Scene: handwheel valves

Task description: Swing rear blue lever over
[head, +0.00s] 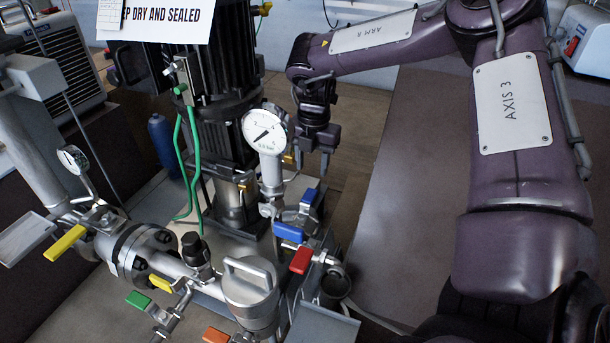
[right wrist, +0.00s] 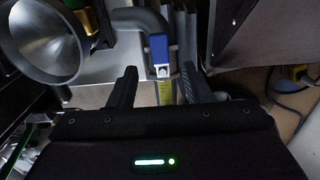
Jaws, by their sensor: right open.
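The rear blue lever (head: 309,196) is on the pipework behind the pressure gauge, right of the pump. A second blue lever (head: 288,232) sits nearer, in front of it. My right gripper (head: 316,163) points down above the rear blue lever, apart from it in the head view. In the right wrist view my right gripper (right wrist: 159,75) is open and empty. One blue lever (right wrist: 159,52) shows ahead, between the lines of the two fingertips. I cannot tell the exact gap to it. My left gripper is not in view.
A white pressure gauge (head: 264,128) stands just left of my right gripper. A red lever (head: 301,260), a green lever (head: 138,299), an orange lever (head: 215,336) and yellow levers (head: 64,243) are nearby. The black pump (head: 228,150) blocks the left side.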

